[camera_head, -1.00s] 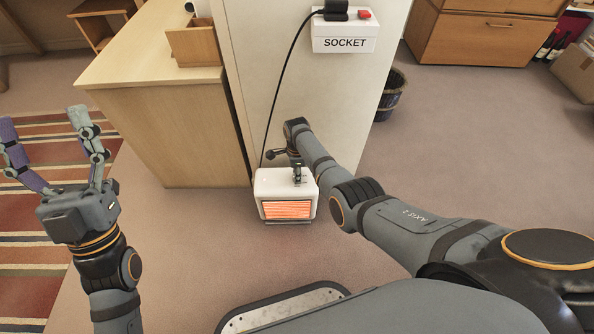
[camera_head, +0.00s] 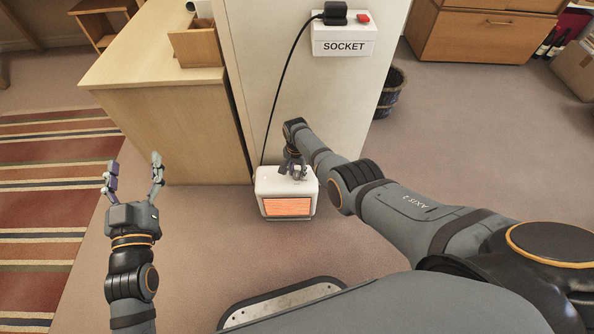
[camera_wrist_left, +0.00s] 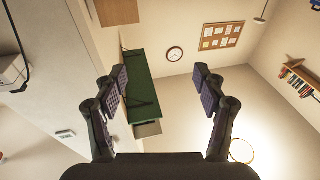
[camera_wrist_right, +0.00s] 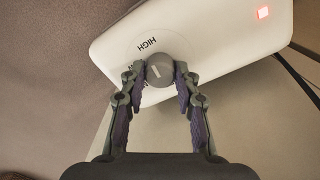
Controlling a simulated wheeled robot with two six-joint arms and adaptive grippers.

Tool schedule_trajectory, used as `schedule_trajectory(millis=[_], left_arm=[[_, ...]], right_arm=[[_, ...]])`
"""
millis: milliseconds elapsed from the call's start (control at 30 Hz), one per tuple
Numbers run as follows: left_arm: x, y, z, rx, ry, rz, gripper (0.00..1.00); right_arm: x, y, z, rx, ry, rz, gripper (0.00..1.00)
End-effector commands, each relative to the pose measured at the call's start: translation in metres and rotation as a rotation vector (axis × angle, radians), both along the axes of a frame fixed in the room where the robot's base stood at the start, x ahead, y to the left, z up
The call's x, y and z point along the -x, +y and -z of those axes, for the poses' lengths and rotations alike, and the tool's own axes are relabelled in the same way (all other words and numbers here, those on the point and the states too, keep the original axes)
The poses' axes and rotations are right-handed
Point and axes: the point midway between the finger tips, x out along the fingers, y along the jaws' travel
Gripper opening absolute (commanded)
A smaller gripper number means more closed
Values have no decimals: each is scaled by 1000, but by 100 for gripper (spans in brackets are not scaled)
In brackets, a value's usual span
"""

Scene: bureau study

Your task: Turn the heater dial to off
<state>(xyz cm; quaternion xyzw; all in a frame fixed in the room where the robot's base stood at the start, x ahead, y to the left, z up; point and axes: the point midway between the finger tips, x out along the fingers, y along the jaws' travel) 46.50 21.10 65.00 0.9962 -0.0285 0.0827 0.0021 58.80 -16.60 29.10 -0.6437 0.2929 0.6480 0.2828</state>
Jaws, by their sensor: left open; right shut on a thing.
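A white heater (camera_head: 270,182) stands on the floor beside the wall, its front grille (camera_head: 287,207) glowing orange. My right gripper (camera_head: 293,170) reaches down to the heater's top. In the right wrist view, the grey round dial (camera_wrist_right: 160,70) sits on the heater top (camera_wrist_right: 205,35), with the word HIGH beside it. My right gripper (camera_wrist_right: 159,78) is shut on the dial, a fingertip on either side; other lettering is mostly hidden by a finger. A red light (camera_wrist_right: 264,13) glows on the heater. My left gripper (camera_head: 133,170) is open, empty and raised, well left of the heater.
A white socket box (camera_head: 343,46) with a black plug and red switch is on the wall. A black cord (camera_head: 278,85) runs down toward the heater. A wooden desk (camera_head: 170,130) stands left of the wall. A dark basket (camera_head: 391,92) is to the right.

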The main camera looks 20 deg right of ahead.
Motion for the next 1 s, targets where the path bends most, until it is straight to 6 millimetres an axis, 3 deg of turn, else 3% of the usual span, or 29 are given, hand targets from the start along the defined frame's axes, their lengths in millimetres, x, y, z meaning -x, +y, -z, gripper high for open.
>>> schedule_trajectory(millis=[1000], left_arm=[[12,-2,84,7,338,9,71]], right_arm=[[1,1,0,-2,2,-965,0]])
